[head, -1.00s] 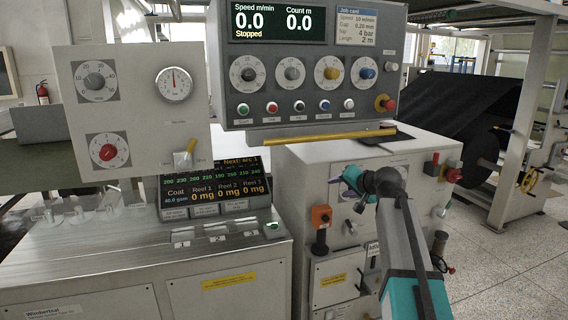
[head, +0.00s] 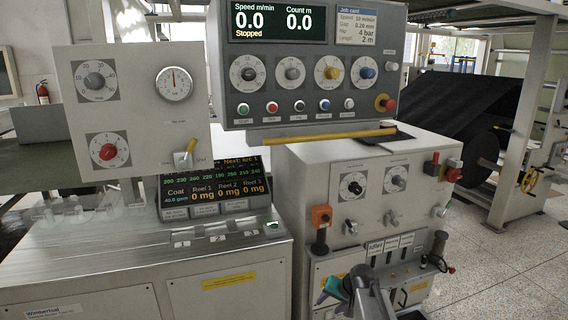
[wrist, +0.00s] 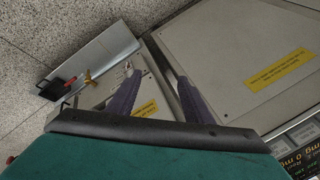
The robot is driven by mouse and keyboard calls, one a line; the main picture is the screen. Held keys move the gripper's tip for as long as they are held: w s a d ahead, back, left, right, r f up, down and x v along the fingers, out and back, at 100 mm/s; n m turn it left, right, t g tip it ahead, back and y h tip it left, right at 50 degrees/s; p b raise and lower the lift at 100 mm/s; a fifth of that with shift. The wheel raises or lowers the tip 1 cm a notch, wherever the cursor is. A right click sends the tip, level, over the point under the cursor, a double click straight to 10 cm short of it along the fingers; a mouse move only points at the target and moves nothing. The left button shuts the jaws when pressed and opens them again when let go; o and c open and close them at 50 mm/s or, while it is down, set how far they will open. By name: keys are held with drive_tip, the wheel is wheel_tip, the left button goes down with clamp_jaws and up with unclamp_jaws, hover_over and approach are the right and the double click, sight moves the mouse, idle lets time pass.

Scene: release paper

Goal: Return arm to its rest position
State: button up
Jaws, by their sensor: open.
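My arm (head: 370,298) is low at the bottom of the head view, folded in front of the lower part of the grey machine cabinet (head: 345,180). In the wrist view my gripper (wrist: 158,78) has its two dark purple fingers spread apart with nothing between them. Yellow-labelled panels show behind and beside the fingers.
A control panel (head: 310,105) with dials and buttons hangs above; its screen reads Stopped. A grey dial box (head: 130,110) is at left, above a metal worktop (head: 130,235). A dark roll (head: 465,120) stands at right, beside open speckled floor (head: 500,260).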

drive_tip(key=s+f+n+g, duration=0.1)
drive_tip(key=s+f+g, duration=0.2)
drive_tip(key=s+f, duration=0.95)
drive_tip(key=s+f+n+g+h, duration=0.1)
drive_tip(key=s+f, duration=0.4)
drive_tip(key=s, duration=0.6)
drive_tip(key=s+f+n+g+h, duration=0.1)
drive_tip(key=s+f+g, duration=0.2)
drive_tip(key=s+f, duration=0.3)
drive_tip(key=s+f+n+g+h, duration=0.1)
drive_tip(key=s+f+g, duration=0.2)
drive_tip(key=s, duration=1.4)
wheel_tip(320, 180, down, 2)
drive_tip(key=shift+d+f, duration=0.2)
drive_tip(key=shift+d, duration=0.25)
